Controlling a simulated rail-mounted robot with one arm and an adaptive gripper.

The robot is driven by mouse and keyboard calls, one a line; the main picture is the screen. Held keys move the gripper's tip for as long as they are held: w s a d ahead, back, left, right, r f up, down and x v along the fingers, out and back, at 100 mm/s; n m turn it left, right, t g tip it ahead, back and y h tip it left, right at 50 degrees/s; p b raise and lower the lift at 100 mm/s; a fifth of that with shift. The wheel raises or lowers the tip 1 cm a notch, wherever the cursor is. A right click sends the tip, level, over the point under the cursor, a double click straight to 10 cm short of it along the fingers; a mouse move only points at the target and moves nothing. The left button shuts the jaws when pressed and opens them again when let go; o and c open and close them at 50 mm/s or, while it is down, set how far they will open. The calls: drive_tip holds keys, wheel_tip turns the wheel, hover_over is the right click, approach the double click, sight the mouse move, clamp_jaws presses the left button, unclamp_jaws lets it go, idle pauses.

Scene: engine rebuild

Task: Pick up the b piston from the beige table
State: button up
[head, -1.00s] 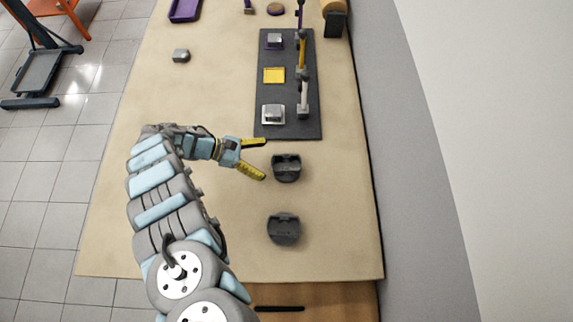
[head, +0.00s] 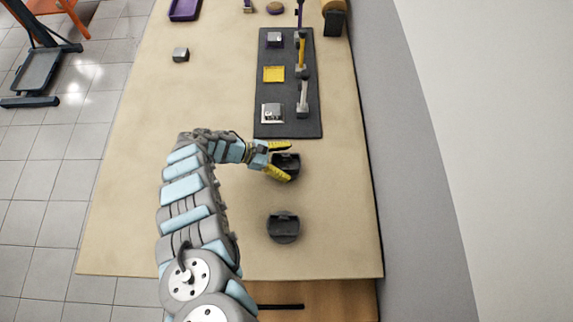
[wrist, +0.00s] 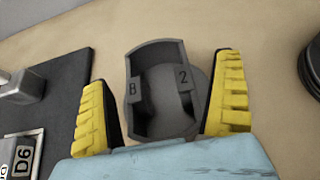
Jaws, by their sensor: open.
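The b piston (head: 289,163) is a dark grey, hollow, rounded part on the beige table (head: 190,230), just below the dark mat. In the wrist view the piston (wrist: 163,92) shows the marks "B" and "2". My gripper (head: 283,161) is open, with its yellow fingers around the piston. In the wrist view the fingers of my gripper (wrist: 165,105) stand one on each side of the piston, with a small gap on the right; contact on the left cannot be told. The piston's lower edge is hidden behind the pale blue palm.
A second dark piston (head: 284,227) stands nearer the front edge. A small metal block (head: 181,54) sits far left. The table's left side is mostly clear.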

drive_tip(key=shift+a, duration=0.15)
drive_tip(key=c, duration=1.3)
drive_tip(key=shift+c, duration=0.2)
drive_tip(key=shift+r, duration=0.1)
